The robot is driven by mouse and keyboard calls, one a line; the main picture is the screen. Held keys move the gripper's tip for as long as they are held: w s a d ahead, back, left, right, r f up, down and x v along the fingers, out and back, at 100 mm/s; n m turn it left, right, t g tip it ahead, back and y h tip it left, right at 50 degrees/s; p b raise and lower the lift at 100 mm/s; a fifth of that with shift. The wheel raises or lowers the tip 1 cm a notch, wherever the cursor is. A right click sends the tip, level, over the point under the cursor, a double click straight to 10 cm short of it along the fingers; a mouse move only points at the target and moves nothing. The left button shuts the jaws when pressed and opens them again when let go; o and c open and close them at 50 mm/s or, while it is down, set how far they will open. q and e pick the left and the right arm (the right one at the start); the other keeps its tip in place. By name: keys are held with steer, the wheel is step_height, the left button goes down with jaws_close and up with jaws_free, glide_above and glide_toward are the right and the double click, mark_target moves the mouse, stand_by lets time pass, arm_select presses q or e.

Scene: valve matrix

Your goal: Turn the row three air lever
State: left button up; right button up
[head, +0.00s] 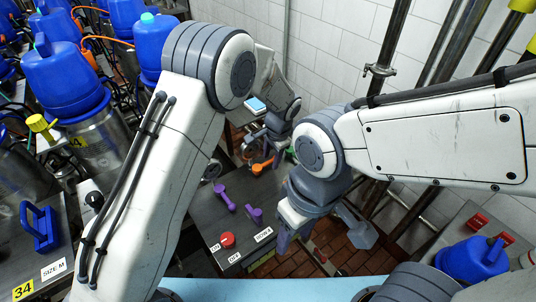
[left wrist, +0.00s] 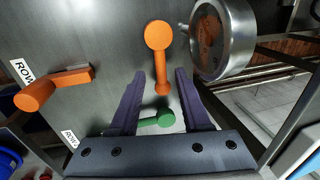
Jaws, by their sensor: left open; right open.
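A panel of coloured levers stands in the middle of the head view. My left gripper (head: 270,150) is over its far end, open. In the left wrist view, the lower end of an upright orange lever (left wrist: 160,50) lies between my left fingertips (left wrist: 160,78) in the picture; contact cannot be told. A green lever (left wrist: 155,120) shows lower between the fingers. A second orange lever (left wrist: 60,85) is at left. The row labels (left wrist: 22,72) are cut off, so the row cannot be read.
Purple levers (head: 224,197) and a red knob (head: 227,240) are on the panel's near part. A round metal gauge (left wrist: 224,40) stands close right of the upright orange lever. Pipes (head: 385,60) run along the right wall. Blue-topped canisters (head: 65,80) crowd the left.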

arm_select(q)
steer(key=shift+f, duration=0.15)
jaws_close()
steer(key=shift+a, duration=0.1)
stand_by(1.3)
